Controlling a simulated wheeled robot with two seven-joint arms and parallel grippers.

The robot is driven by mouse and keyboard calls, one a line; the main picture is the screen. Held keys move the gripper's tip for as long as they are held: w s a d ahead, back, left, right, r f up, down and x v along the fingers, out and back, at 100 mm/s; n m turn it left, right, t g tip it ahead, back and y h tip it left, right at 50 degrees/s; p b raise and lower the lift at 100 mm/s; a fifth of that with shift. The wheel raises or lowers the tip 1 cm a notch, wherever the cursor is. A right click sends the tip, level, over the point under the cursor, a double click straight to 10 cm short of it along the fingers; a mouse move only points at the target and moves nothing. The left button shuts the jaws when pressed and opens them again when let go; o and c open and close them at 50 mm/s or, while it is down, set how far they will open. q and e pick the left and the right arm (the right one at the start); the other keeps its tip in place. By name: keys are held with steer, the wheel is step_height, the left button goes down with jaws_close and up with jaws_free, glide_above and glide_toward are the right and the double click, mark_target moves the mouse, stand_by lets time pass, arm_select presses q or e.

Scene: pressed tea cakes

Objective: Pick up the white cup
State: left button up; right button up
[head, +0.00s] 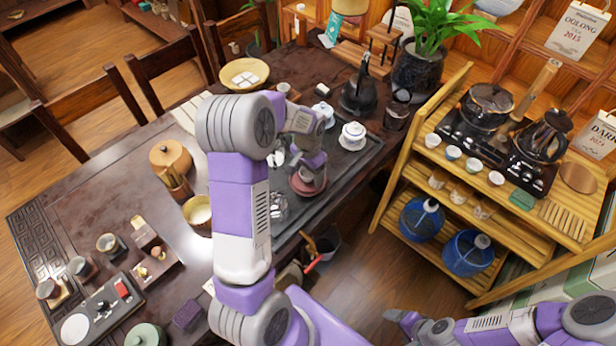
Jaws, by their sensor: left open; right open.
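Several small white cups stand on the right wooden shelf; the one at the left end of the upper row (432,140) is plainly white. A lidded white cup (352,136) stands on the dark tea tray (349,176), and another lidded white vessel (322,116) stands behind it. I cannot tell which cup the task means. My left gripper (310,178) is open over the tray, by a reddish-brown round piece, left of and nearer than the lidded cup. Its fingertips are partly hidden. My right gripper (398,317) is open, low in front of the shelf, away from the cups.
A leafy plant in a dark pot (418,72) and a black kettle (358,95) stand behind the tray. A burner with a glass pot (487,104) sits on the shelf. Blue jars (421,220) stand below. Open floor lies between table and shelf.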

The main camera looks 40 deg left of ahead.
arm_select(q)
steer(key=c, duration=1)
steer(key=shift+r, duration=0.1)
